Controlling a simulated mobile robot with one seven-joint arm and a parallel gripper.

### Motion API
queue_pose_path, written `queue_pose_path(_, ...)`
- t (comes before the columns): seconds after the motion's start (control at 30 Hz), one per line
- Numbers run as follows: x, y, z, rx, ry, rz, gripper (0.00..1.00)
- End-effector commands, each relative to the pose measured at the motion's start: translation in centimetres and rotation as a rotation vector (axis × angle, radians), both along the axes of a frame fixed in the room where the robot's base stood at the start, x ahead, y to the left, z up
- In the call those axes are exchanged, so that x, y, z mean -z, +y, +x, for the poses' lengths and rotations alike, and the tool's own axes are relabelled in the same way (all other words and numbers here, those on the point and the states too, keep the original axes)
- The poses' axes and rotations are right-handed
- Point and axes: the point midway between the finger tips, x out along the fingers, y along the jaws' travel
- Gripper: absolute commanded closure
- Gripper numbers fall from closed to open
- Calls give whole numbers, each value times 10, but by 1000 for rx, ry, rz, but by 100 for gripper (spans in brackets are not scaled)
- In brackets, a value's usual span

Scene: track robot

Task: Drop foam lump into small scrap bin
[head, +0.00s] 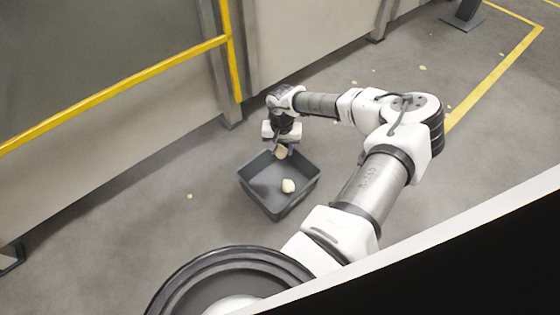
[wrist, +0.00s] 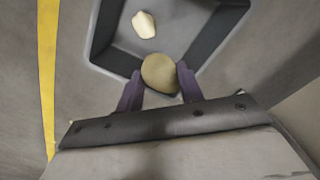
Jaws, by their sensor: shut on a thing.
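My gripper (head: 281,150) is shut on a tan foam lump (head: 281,153). In the wrist view the foam lump (wrist: 159,73) sits between the two dark fingers of my gripper (wrist: 160,88). The small scrap bin (head: 246,186) is a dark grey, open, square bin on the floor. The held lump is at the bin's far edge in the head view. In the wrist view it overlaps the near wall of the bin (wrist: 107,30). A second, pale lump (head: 288,186) lies inside the bin, and it also shows in the wrist view (wrist: 144,24).
A yellow rail (head: 110,92) and a pale wall panel (head: 110,155) stand behind the bin. A yellow floor line (head: 495,75) runs at the right. Several small pale scraps lie on the grey floor. The floor left of the bin is mostly clear.

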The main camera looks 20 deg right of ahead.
Motion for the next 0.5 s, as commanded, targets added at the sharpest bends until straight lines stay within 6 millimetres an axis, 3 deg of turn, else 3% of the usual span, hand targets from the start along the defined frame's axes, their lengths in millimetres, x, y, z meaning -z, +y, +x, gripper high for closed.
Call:
queue_pose_path(0.03, 10, 3, -1, -18, 0, -1, 84)
queue_pose_path(0.27, 24, 7, -3, -38, -1, -1, 84)
queue_pose_path(0.5, 51, 7, -3, -36, 0, -1, 84)
